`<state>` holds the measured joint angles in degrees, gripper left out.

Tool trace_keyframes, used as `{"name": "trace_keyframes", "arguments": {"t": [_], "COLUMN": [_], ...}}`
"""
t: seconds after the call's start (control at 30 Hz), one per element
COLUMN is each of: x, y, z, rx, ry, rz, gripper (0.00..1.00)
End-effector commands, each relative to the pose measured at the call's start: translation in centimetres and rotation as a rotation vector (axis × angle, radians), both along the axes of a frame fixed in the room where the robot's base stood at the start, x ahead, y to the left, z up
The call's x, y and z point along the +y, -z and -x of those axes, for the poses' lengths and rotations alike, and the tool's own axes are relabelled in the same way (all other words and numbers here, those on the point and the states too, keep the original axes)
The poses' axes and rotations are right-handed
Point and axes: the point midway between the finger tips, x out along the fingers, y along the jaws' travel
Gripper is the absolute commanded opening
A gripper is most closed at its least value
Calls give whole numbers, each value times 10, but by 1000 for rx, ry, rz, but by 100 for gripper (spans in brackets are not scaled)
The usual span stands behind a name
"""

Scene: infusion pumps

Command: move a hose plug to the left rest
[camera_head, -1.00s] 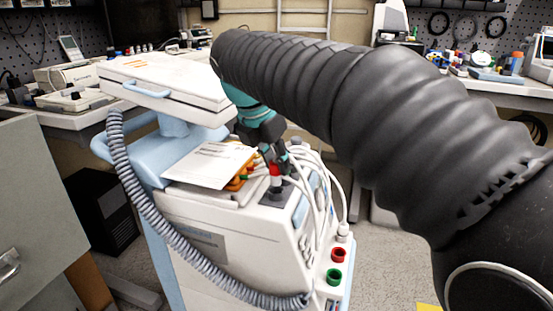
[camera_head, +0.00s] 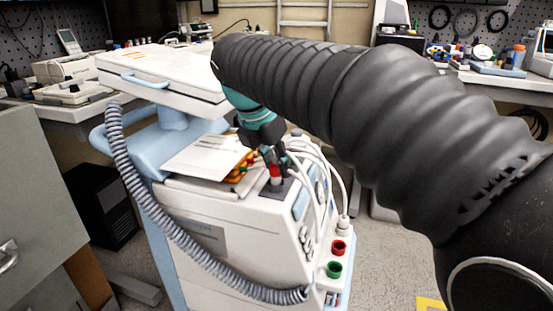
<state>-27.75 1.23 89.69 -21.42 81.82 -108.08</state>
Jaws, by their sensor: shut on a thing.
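My gripper (camera_head: 274,159) points down over the top of the white pump cart, its dark fingers shut on a hose plug. The red part of the plug (camera_head: 276,174) shows just below the fingertips. The plug is roughly upright over a dark rest area (camera_head: 275,188) on the cart top. I cannot tell whether it is fully seated there. The fingers partly hide the plug's upper end, and a left and a right rest are hard to tell apart at this size.
The cart (camera_head: 235,235) carries a lidded unit (camera_head: 160,75), papers (camera_head: 207,158) and a coiled grey hose (camera_head: 150,210). White hoses (camera_head: 325,170) loop close to the gripper's right. Red (camera_head: 338,247) and green (camera_head: 334,270) sockets sit low on its right side. Benches stand behind.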

Motion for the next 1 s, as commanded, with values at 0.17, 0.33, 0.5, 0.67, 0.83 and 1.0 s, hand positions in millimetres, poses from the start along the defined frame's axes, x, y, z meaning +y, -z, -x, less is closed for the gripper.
{"name": "trace_keyframes", "arguments": {"t": [0.17,0.33,0.5,0.67,0.83,1.0], "x": [0,0,0,0,0,3], "y": [4,8,9,9,9,-1], "z": [0,0,0,0,0,2], "rx": [0,-1,-1,-1,-1,-2], "ry": [0,0,0,0,0,-1], "rz": [0,-1,-1,-1,-1,-1], "gripper": [0,0,44,56,56,56]}}
